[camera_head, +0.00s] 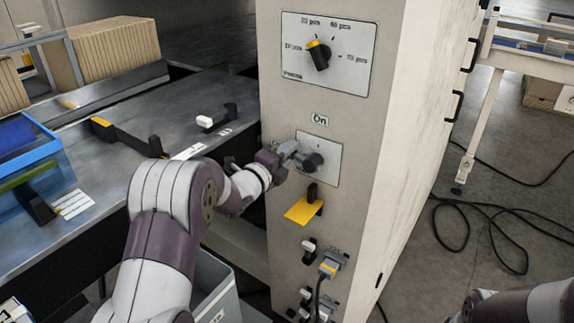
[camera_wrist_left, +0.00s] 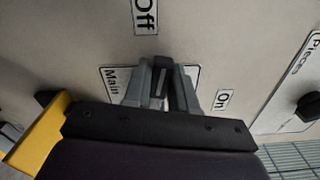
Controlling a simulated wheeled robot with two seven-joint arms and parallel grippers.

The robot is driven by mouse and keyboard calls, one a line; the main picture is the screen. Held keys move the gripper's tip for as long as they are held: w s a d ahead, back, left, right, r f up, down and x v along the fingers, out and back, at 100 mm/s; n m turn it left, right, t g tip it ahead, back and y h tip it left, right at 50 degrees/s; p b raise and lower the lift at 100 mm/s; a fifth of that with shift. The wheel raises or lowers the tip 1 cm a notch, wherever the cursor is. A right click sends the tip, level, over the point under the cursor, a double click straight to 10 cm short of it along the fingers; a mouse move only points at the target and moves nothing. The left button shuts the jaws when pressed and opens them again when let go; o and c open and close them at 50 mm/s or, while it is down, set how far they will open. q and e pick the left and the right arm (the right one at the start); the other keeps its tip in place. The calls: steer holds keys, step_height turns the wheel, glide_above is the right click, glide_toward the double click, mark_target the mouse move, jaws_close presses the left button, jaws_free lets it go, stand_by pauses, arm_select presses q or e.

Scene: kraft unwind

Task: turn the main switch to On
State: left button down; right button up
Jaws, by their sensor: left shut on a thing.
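The main switch (camera_head: 313,162) is a dark knob on a pale plate (camera_head: 333,171) on the front of the beige cabinet. The "On" label (camera_head: 320,119) is above the plate. My left gripper (camera_head: 298,155) reaches in from the left and is shut on the knob. In the left wrist view, the grey fingers (camera_wrist_left: 162,88) stand on both sides of the dark knob (camera_wrist_left: 161,73). The plate there reads "Main" (camera_wrist_left: 111,80), with "Off" (camera_wrist_left: 146,15) above and "On" (camera_wrist_left: 222,100) to the right. The fingers partly hide the knob, so its exact pointing is unclear. My right gripper is out of view.
A selector dial (camera_head: 318,55) with a yellow mark sits higher on the cabinet. A yellow tag or lever (camera_head: 304,209) juts out just below the switch plate. A grey connector with a cable (camera_head: 329,267) is lower down. A metal table (camera_head: 160,118) stands left.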

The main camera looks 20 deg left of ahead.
mark_target(319, 136)
arm_select(q)
steer(key=d+r+m+b, duration=0.1)
steer(key=m+b, duration=0.2)
steer(key=b, duration=0.2)
steer(key=s+d+r+m+b, duration=0.1)
steer(key=m+b, duration=0.3)
steer(key=b, duration=0.1)
steer(key=d+r+m+b, duration=0.1)
steer(key=r+m+b, duration=0.1)
steer(key=m+b, duration=0.2)
steer(key=shift+s+d+b, duration=0.15)
steer(key=shift+d+b, duration=0.15)
steer(key=shift+b, duration=0.5)
steer(key=shift+s+d+r+m+b, duration=0.1)
steer(key=shift+d+r+m+b, duration=0.15)
steer(key=shift+m+b, duration=0.3)
steer(key=shift+s+d+r+m+b, duration=0.1)
steer(key=shift+d+m+b, duration=0.25)
steer(key=shift+m+b, duration=0.2)
steer(key=shift+s+d+r+m+b, duration=0.15)
steer(key=shift+d+m+b, duration=0.15)
steer(key=shift+m+b, duration=0.25)
steer(key=shift+s+d+r+m+b, duration=0.1)
steer(key=shift+d+m+b, duration=0.2)
steer(key=shift+m, duration=0.35)
steer(key=c, duration=1)
jaws_free()
steer(key=shift+d, duration=0.1)
